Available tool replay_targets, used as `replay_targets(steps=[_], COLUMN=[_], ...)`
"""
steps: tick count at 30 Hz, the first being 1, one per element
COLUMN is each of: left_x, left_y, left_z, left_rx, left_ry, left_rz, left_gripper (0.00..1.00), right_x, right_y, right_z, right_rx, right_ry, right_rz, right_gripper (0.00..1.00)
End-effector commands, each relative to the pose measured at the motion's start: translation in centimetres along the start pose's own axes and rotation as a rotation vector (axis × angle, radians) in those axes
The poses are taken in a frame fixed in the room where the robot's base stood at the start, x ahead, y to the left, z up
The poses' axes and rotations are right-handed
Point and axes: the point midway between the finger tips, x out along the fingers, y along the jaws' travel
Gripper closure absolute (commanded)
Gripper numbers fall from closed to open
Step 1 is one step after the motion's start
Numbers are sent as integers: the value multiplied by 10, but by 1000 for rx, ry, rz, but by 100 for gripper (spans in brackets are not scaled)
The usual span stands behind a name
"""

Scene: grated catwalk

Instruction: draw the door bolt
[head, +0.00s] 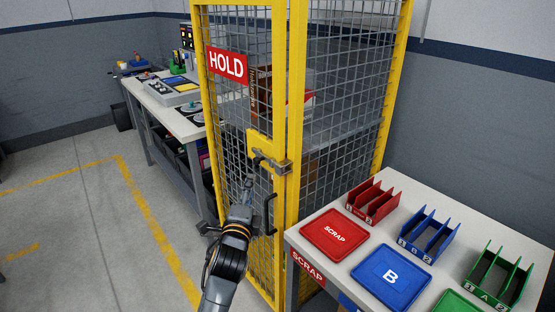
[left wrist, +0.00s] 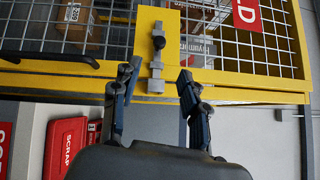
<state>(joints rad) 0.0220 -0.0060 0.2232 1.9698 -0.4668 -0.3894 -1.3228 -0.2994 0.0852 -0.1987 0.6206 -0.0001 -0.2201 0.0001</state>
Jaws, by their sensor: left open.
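The door bolt (head: 268,160) is a grey metal slide bolt on a yellow plate of the mesh cage door. In the head view it reaches toward the keeper (head: 284,168) on the post at its right. In the left wrist view the bolt (left wrist: 156,65) has a dark round knob (left wrist: 158,42). My left gripper (head: 248,180) is in front of the door, just below and left of the bolt. In the left wrist view its open fingers (left wrist: 157,84) are on either side of the bolt's line, with nothing held. My right gripper is not in view.
A dark pull handle (head: 270,214) is on the door below the bolt. A HOLD sign (head: 227,64) hangs higher up. A table (head: 450,215) with trays and bins stands close at right. A workbench (head: 160,95) is behind at left. The floor at left is clear.

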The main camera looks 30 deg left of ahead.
Motion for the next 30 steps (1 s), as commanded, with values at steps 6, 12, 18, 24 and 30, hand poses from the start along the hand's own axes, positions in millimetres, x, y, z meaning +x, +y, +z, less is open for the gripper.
replay_targets(steps=[6,12,18,24,30], left_x=[32,76,113,132,136], left_y=[-2,-2,-1,0,1], left_z=[0,0,-1,-1,-1], left_rx=[-2,-4,-5,-3,-3], left_ry=[0,1,1,2,3], left_rz=[-1,0,1,1,2], left_gripper=[56,56,56,56,56], right_x=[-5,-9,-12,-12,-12], right_y=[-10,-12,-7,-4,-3], right_z=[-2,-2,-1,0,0], right_rx=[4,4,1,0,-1], right_ry=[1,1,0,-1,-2], right_rz=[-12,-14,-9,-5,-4], right_gripper=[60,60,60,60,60])
